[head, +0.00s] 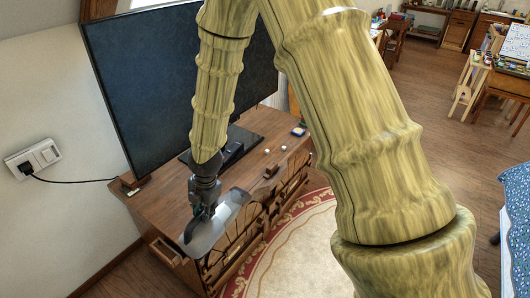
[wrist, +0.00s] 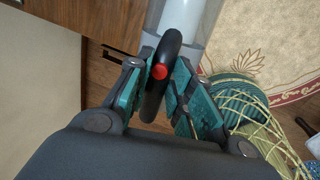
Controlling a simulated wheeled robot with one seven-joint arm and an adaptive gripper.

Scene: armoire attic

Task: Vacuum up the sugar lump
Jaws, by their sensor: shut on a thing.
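My gripper (head: 204,200) is over the front left part of the wooden cabinet top. It is shut on the black handle of a handheld vacuum (head: 207,232), which has a pale grey body. In the wrist view my gripper (wrist: 165,88) has its teal fingers on either side of the black handle with a red button, and the vacuum's pale body (wrist: 193,18) extends away at the top. Two small white lumps, one (head: 267,151) and another (head: 283,148), lie on the cabinet top to the right of the gripper. I cannot tell which is the sugar lump.
A large dark TV screen (head: 170,75) stands at the back of the cabinet (head: 160,208). A small blue thing (head: 298,131) lies near the cabinet's far end. A patterned rug (head: 300,250) is on the floor in front. A basket with green cushions (wrist: 240,100) is below right.

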